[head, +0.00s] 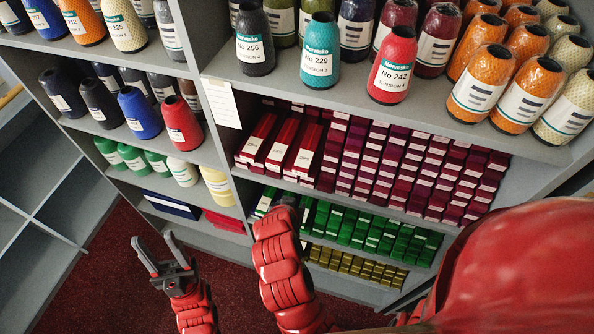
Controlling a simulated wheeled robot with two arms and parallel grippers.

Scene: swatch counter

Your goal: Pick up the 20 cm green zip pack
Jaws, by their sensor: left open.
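Green zip packs (385,232) stand in rows on a lower shelf of the right-hand rack, below the dark red packs. Longer green packs (266,200) are at the left end of that shelf, partly hidden by my red arm. I cannot read their length labels, so I cannot tell which is the 20 cm one. My left gripper (154,240) is open and empty, over the dark red carpet at the lower left, apart from the packs. Another red arm link of mine rises in front of the green shelf. No right gripper shows.
Red packs (290,145) and dark red packs (410,170) fill the shelf above. Gold packs (350,263) are below. Thread cones, including a red cone (392,65), stand on the upper shelves. A grey empty rack (40,200) is at the left. The carpet (110,290) is clear.

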